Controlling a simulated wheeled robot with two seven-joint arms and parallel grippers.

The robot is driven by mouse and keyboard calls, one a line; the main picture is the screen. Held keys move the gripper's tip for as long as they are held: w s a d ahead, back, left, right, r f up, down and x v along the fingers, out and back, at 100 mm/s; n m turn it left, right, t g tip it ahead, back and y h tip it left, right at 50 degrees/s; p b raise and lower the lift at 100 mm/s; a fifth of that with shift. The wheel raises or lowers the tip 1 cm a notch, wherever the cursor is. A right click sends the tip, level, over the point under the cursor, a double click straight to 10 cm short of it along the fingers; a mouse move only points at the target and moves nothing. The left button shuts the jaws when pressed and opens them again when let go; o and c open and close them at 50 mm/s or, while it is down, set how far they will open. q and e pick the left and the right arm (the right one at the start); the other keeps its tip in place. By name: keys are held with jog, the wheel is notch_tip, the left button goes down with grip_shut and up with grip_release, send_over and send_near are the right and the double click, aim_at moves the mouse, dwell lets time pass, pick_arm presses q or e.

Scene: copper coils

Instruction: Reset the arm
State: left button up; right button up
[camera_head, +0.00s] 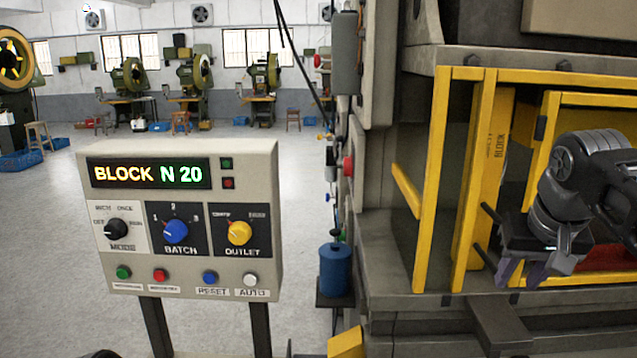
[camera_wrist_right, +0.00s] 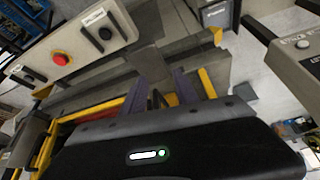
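My right arm comes in from the right edge in the head view. Its right gripper (camera_head: 521,274) points downward in front of the yellow-framed opening of the large machine. The two purplish fingers stand apart with nothing seen between them. In the right wrist view, the right gripper (camera_wrist_right: 160,92) also shows spread, empty fingers, with the machine's grey and yellow parts beyond them. My left gripper is not recognisable in either view. A small dark shape at the bottom left edge of the head view is too cut off to identify.
A control panel (camera_head: 180,215) reading "BLOCK N 20" stands on two posts at left. The yellow frame (camera_head: 433,180) and grey machine ledge (camera_head: 420,318) lie close to the right arm. A blue canister (camera_head: 336,270) stands beside the machine. Open floor (camera_head: 45,250) lies at left.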

jog(key=w+a+f+n+t+y, duration=0.1)
jog(key=w+a+f+t+y, duration=0.2)
jog(key=w+f, duration=0.6)
jog(key=a+f+y+b, duration=0.1)
jog(key=a+f, duration=0.3)
jog(key=f, duration=0.5)
jog(key=a+f, duration=0.4)
jog(key=f, duration=0.6)
jog(key=a+f+y+b, duration=0.1)
jog(key=a+f, duration=0.3)
jog(key=f, duration=0.5)
pick_arm(q)
jog(key=x, duration=0.1)
jog(key=b+x, duration=0.2)
jog(key=shift+w+a+f, duration=0.15)
jog(key=shift+w+f, duration=0.2)
jog(key=shift+f, duration=0.1)
pick_arm(e)
jog(key=s+a+f+g, duration=0.2)
jog(key=s+a+f, duration=0.1)
jog(key=s+f, duration=0.5)
jog(key=s+a+f+g, duration=0.3)
jog(key=s+f, duration=0.6)
jog(key=s, duration=0.3)
jog(key=s+a+f+g, duration=0.2)
jog(key=s+f, duration=0.7)
jog(key=s, duration=0.2)
jog(key=shift+a+f+m+g, duration=0.2)
jog(key=shift+a+m+g, duration=0.1)
jog(key=shift+a, duration=0.1)
